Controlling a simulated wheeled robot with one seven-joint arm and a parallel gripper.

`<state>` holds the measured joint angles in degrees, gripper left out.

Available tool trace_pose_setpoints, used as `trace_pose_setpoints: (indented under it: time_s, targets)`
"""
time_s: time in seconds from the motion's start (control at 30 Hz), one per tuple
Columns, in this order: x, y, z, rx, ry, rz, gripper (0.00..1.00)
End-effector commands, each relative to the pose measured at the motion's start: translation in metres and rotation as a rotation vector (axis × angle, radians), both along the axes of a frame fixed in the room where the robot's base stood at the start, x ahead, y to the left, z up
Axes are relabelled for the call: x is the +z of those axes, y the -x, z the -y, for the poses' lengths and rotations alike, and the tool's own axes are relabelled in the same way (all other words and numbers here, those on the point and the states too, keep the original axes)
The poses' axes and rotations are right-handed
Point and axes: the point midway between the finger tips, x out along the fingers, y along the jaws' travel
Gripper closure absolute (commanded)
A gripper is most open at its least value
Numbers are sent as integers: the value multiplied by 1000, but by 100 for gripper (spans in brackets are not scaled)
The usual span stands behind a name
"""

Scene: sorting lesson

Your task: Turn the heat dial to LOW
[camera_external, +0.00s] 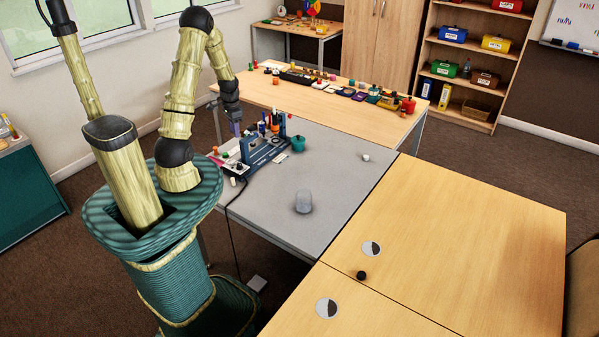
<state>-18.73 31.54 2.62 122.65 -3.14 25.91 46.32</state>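A blue-grey device (262,152) with upright parts and a cable stands at the left end of the grey table (335,185). No heat dial or LOW mark can be made out on it at this size. My gripper (236,130) hangs from my arm, pointing down at the back left of the device. Its fingers are small and dark here, so I cannot tell whether they are open or shut, or whether they touch anything.
A teal pot (298,143), a pale cylinder (303,202) and a small white item (366,157) stand on the grey table. A wooden table (340,103) behind holds many small objects. A wooden table (460,240) at right carries a black knob-like item (361,275).

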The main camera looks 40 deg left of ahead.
Motion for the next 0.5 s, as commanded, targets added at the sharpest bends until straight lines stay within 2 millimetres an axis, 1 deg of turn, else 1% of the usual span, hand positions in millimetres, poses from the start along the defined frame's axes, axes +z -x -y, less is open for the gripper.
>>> trace_pose_setpoints:
  time_s: [0.17,0.27,0.37,0.5]
  targets:
    - [-3,0,0,0,0,-1,64]
    - [-9,0,1,1,1,-2,64]
    - [-21,1,1,0,2,-4,64]
    - [-41,1,1,0,2,-4,64]
